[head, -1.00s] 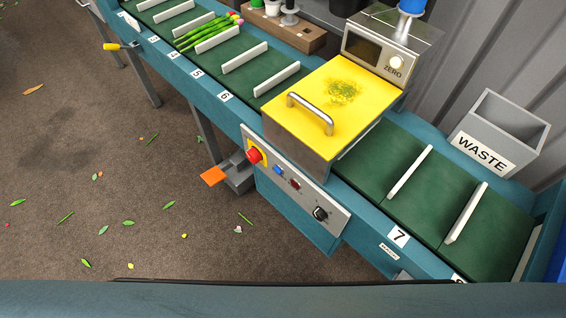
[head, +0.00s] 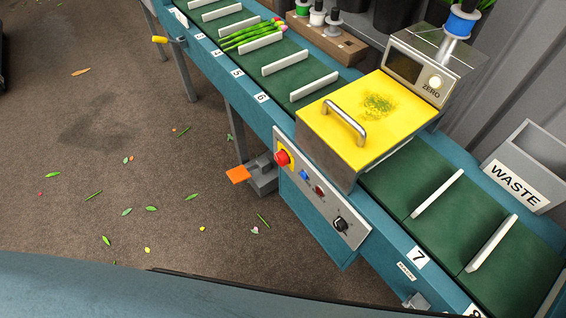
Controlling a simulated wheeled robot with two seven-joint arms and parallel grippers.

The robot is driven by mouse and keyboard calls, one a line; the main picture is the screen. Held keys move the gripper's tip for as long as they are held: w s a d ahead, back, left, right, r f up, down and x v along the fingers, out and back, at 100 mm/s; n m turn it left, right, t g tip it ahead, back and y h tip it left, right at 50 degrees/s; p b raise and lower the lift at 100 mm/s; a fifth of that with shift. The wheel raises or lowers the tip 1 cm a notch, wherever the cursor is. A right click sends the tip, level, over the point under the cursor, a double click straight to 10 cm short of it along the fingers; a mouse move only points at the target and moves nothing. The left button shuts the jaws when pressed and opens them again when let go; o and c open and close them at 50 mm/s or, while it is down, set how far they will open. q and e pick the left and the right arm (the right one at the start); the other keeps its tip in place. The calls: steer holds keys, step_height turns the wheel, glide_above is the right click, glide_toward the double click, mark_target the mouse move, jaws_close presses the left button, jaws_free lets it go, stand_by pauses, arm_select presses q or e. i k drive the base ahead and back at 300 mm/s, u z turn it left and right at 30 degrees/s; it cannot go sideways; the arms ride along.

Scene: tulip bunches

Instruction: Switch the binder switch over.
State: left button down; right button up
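A control panel (head: 322,193) on the front of the teal conveyor carries a red emergency button (head: 283,157), a blue button (head: 304,175), a small dark red button (head: 319,190) and a black rotary knob (head: 340,224). Right of it, below the number 7, a small white label (head: 405,271) is too small to read. A small grey fitting (head: 416,301) shows below that label, partly cut off by the teal edge in front. I cannot tell which control is the binder switch or how it is set. Neither gripper is in view.
A yellow lidded box (head: 370,115) with a handle spans the green belt (head: 400,187). A bunch of tulips (head: 250,34) lies between white dividers upstream. A grey waste bin (head: 522,170) stands at right. Leaves litter the floor.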

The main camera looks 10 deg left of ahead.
mark_target(281, 157)
steer(key=z, duration=2.9)
steer(key=k, duration=0.65)
steer(key=u, duration=1.55)
